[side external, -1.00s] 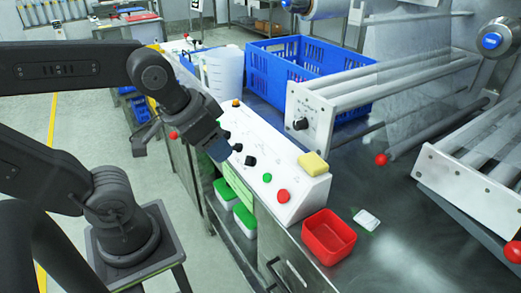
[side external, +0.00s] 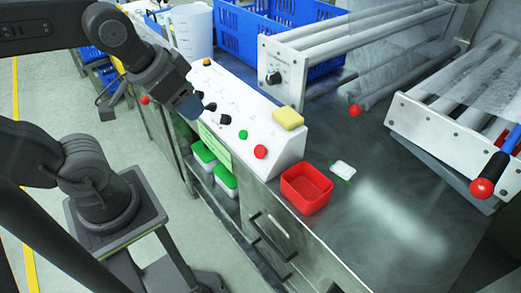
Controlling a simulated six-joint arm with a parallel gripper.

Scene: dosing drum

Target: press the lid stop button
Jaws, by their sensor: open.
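The white sloped control panel (side external: 262,122) stands on the steel bench. A red button (side external: 260,152) and a green button (side external: 243,134) sit near its right end, and an orange button (side external: 206,61) is at its far end. Black knobs (side external: 224,120) lie between them. The labels are too small to read, so I cannot tell which one is named lid stop. My gripper (side external: 188,107) is open and empty, over the panel's left edge, to the left of the black knobs and up-left of the red button. Contact with the panel cannot be made out.
A blue crate (side external: 250,32) and roller frames (side external: 470,110) stand behind. The bench front right is clear.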

